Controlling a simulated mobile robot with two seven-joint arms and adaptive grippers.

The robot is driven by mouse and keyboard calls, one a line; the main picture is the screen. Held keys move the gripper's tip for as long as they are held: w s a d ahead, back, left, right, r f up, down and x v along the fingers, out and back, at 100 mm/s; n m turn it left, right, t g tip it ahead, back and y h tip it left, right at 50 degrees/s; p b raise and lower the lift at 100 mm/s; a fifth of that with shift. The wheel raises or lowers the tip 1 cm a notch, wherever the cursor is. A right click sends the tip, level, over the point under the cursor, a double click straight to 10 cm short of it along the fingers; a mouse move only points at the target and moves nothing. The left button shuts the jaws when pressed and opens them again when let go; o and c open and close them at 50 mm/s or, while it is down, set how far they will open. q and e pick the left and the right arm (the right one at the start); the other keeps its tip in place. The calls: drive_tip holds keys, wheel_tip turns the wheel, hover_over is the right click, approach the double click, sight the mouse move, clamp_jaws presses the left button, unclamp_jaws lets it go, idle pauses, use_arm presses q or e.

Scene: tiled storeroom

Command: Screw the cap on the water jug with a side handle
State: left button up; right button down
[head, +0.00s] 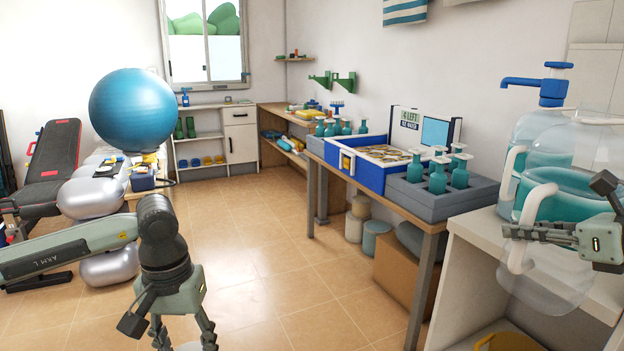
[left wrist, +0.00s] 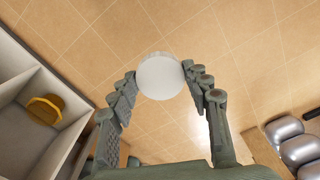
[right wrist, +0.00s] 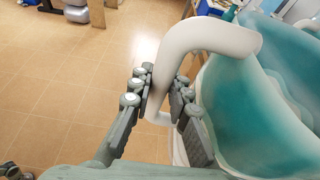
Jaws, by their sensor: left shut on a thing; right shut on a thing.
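My right gripper (head: 522,234) is shut on the white side handle of the clear water jug (head: 548,287). The right wrist view shows the right fingers (right wrist: 158,97) on either side of the handle (right wrist: 208,36), with the teal-filled jug body (right wrist: 245,120) beside them. In the head view the right arm and fingers cover part of the jug. My left gripper (head: 184,338) is low in the head view, well left of the jug. In the left wrist view its fingertips (left wrist: 160,76) are shut on a round white cap (left wrist: 160,78), held over the floor.
Another jug (head: 548,135) with a blue pump tap (head: 540,84) stands behind the held one, near the white shelf unit (head: 478,232). A table with a grey crate (head: 440,205) of teal bottles and a blue bin (head: 342,172) runs along the right wall. The middle floor is clear.

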use_arm(q)
drive_tip(key=shift+w+d, duration=0.15)
drive_tip(key=shift+d, duration=0.1)
use_arm(e)
drive_tip(key=s+a+f+m+h, duration=0.2)
drive_tip(key=s+a+f, duration=0.2)
drive_tip(key=a+f, duration=0.4)
drive_tip(key=s+a+f+m+t+h, duration=0.1)
drive_tip(key=s+a+f+m+h, duration=0.1)
drive_tip(key=a+f, duration=0.6)
drive_tip(key=shift+s+a+f+h, duration=0.15)
drive_tip(key=shift+s+a+h, duration=0.35)
drive_tip(key=shift+s+a, duration=0.55)
drive_tip(key=shift+w+a, duration=0.15)
drive_tip(key=shift+a, duration=0.05)
